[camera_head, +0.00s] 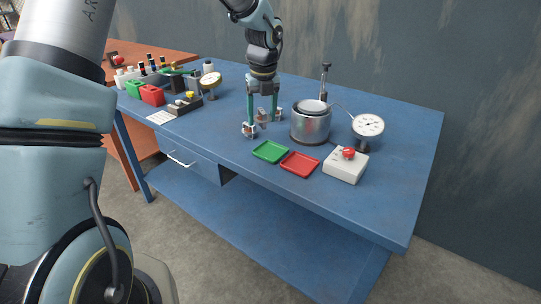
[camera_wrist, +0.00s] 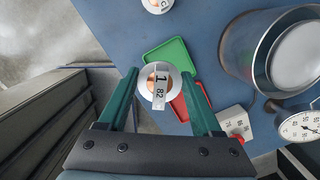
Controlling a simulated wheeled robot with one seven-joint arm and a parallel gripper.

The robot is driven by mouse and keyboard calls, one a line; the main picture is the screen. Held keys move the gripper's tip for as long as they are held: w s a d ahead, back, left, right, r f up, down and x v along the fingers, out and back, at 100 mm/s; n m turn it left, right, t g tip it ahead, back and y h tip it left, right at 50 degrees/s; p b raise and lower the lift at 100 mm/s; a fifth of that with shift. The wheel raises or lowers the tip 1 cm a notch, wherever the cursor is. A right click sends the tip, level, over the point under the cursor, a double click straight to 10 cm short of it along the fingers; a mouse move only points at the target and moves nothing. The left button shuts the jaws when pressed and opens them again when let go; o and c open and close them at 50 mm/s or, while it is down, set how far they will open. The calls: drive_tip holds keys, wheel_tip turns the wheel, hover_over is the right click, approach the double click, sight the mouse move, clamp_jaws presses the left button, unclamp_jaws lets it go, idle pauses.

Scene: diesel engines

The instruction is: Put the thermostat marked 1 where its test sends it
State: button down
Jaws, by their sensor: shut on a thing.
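My gripper (camera_head: 263,121) is shut on the thermostat marked 1 (camera_head: 265,118), above the blue bench. In the wrist view the thermostat (camera_wrist: 146,77) shows a white tag reading 1 and 82, with a copper-coloured middle, between my green fingers. A green tray (camera_head: 270,152) and a red tray (camera_head: 300,165) lie on the bench, in front of the metal pot (camera_head: 311,124). In the wrist view the held thermostat overlaps the green tray (camera_wrist: 178,48) and stands near the red tray (camera_wrist: 181,108). Another round part (camera_wrist: 157,5) is cut off at the top edge; its mark is unclear.
A white dial gauge (camera_head: 368,126) and a box with a red knob (camera_head: 346,164) stand right of the pot. The right end of the bench is clear.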

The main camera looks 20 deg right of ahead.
drive_tip(key=shift+s+d+r+m, duration=0.2)
drive_tip(key=shift+s+d+m, duration=0.05)
drive_tip(key=shift+d+m, duration=0.25)
drive_tip(key=shift+s+d+r+m, duration=0.15)
drive_tip(key=shift+s+d+m, duration=0.1)
drive_tip(key=shift+d+m, duration=0.25)
drive_tip(key=p, duration=0.1)
hover_over(270, 152)
drive_tip(key=f, duration=0.5)
drive_tip(key=shift+s+d, duration=0.1)
drive_tip(key=shift+s, duration=0.1)
drive_tip(key=shift+f+p, duration=0.35)
drive_tip(key=shift+f, duration=2)
drive_tip(key=shift+f, duration=0.1)
drive_tip(key=shift+c, duration=1.8)
unclamp_jaws()
drive_tip(key=r, duration=0.4)
drive_tip(key=s+r+b, duration=0.1)
drive_tip(key=r, duration=0.7)
drive_tip(key=shift+s+a+r+b, duration=0.1)
drive_tip(key=shift+s+a+b, duration=0.05)
drive_tip(key=shift+a+b, duration=0.15)
